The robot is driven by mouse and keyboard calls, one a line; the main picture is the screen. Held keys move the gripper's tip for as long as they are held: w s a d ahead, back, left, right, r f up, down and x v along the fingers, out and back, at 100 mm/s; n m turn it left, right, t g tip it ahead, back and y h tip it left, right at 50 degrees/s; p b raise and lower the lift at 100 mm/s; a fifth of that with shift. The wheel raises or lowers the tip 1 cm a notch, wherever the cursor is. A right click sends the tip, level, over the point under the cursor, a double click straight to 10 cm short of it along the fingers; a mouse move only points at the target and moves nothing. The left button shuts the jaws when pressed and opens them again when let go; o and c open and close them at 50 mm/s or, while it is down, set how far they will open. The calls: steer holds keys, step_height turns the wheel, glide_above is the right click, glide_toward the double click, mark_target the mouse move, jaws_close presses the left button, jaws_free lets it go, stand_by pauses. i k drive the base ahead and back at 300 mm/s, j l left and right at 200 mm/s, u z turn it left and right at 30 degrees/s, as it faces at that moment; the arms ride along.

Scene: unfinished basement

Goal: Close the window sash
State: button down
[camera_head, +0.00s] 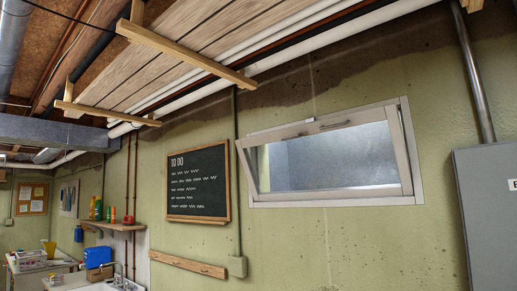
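The window sash (401,150) is a white-framed pane in a white window frame (413,150) high on the green wall, right of centre. The sash leans into the room at its top, away from the frame, and meets the frame along its bottom edge, so it stands partly open. A small dark handle (336,125) sits on its top rail. The glass looks grey and frosted. My gripper is not in view, so its place relative to the sash does not show.
Pipes (275,57) and wooden battens (185,52) run overhead, above the window. A grey metal cabinet (487,215) with a conduit (476,75) stands at right. A TO DO chalkboard (198,183) and a peg rail (187,265) hang left. A shelf (113,226) and sink (115,285) lie farther left.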

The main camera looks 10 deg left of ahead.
mark_target(389, 111)
steer(key=i+j+u, duration=0.1)
steer(key=i, duration=0.5)
steer(key=i+j, duration=0.15)
steer(key=i, duration=0.45)
steer(key=j+u, duration=0.05)
